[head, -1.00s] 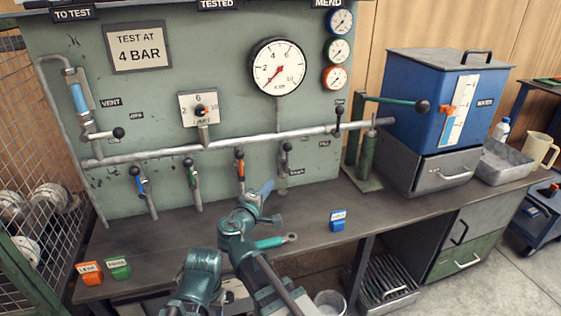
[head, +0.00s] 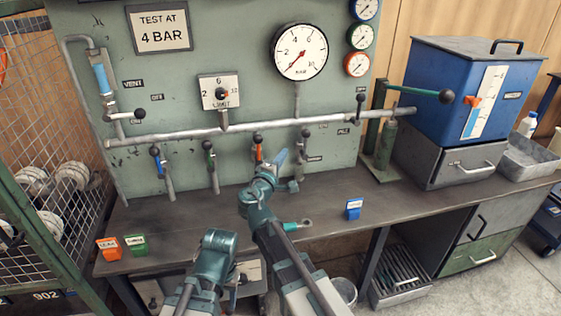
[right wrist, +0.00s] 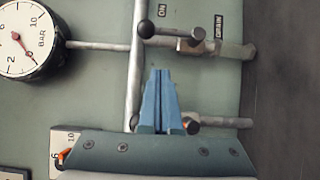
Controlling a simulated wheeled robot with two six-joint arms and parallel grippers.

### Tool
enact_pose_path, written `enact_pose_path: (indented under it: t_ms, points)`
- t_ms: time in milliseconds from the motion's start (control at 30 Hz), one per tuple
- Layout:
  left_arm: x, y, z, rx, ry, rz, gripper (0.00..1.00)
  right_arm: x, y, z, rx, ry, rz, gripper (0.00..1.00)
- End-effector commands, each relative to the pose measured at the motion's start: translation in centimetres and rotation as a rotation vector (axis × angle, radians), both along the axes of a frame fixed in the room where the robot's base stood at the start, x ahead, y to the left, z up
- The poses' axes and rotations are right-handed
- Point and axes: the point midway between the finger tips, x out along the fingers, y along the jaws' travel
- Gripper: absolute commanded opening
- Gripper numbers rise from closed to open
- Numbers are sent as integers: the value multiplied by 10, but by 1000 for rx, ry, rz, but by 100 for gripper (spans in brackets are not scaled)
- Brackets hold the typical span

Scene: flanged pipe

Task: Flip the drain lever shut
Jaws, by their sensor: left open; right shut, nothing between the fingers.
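The drain lever (head: 306,134) has a black knob and sits on the branch pipe below the big gauge. In the right wrist view the lever (right wrist: 168,36) lies along its branch, its knob toward the main pipe, beside the ON and DRAIN labels. My right gripper (head: 281,154) has blue fingers, shut and empty. In the head view it is below and left of the drain lever. In the right wrist view its fingertips (right wrist: 160,72) appear apart from the lever. My left gripper (head: 220,240) is low in the head view, away from the lever, open; its fingers are hard to make out.
The orange lever (head: 257,147) stands left of my right fingertips, with green and blue levers further left. The main pipe (head: 200,134) crosses the panel.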

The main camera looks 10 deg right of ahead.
Motion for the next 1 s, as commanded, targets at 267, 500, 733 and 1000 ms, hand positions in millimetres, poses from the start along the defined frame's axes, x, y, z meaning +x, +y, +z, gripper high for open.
enact_pose_path:
  t_ms: [267,500,733,1000]
  points:
    - [0,0,0,0,0,0,50,43,-33,0,0,0,-4,0]
    - [0,0,0,0,0,0,50,47,-58,0,0,0,-1,0]
    - [0,0,0,0,0,0,50,49,-64,0,0,0,-1,0]
    - [0,0,0,0,0,0,50,49,-64,0,1,0,0,0]
